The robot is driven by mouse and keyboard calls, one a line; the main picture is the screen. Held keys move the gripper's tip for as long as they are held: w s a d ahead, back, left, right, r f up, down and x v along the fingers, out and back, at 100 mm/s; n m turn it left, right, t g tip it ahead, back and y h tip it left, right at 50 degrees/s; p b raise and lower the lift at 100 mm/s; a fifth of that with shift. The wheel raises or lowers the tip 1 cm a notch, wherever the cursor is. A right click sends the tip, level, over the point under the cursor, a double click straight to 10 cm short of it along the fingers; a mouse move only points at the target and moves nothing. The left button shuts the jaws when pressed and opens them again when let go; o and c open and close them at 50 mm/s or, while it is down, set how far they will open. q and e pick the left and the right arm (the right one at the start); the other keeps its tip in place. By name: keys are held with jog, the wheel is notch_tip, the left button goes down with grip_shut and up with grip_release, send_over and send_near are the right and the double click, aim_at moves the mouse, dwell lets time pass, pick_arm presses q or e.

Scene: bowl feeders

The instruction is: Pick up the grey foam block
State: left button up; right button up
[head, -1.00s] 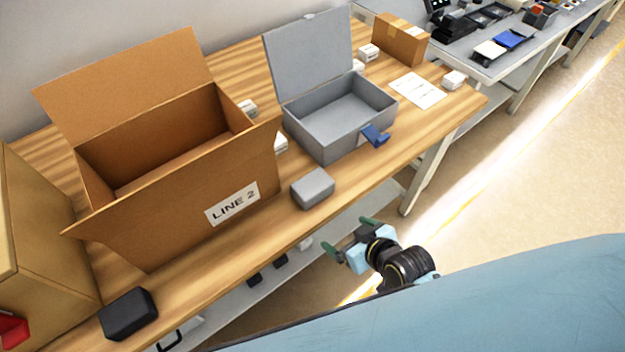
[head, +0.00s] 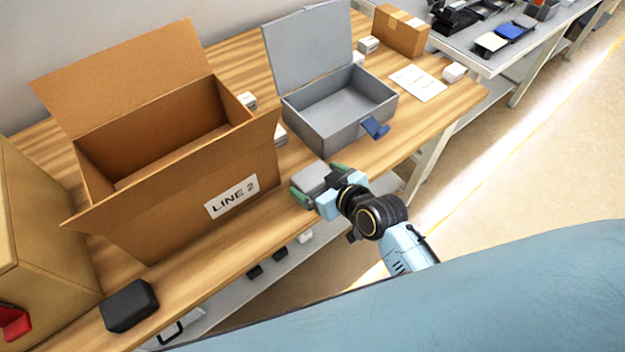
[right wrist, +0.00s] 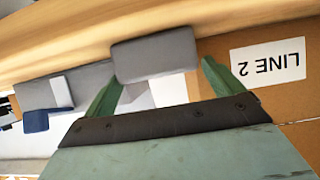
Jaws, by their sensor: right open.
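The grey foam block (head: 311,177) lies on the wooden table near its front edge, between the LINE 2 box and the grey case. My right gripper (head: 318,183) is open at the block, with one green finger on each side of it in the head view. In the right wrist view the block (right wrist: 155,57) sits ahead of and between the two open fingers (right wrist: 162,88). Gaps show beside the block there, so I see no grip on it. Part of the block is hidden by the gripper in the head view. My left gripper is not in view.
The open cardboard box marked LINE 2 (head: 236,196) stands just left of the block. An open grey case (head: 330,140) with a blue latch (head: 375,127) stands behind it. A black block (head: 128,306) lies at the front left. Bare table lies between black and grey blocks.

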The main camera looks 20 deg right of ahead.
aim_at(314, 177)
jog(key=b+x, duration=0.1)
jog(key=x, duration=0.3)
jog(key=shift+w, duration=0.3)
jog(key=c, duration=0.7)
jog(key=shift+s+r, duration=0.1)
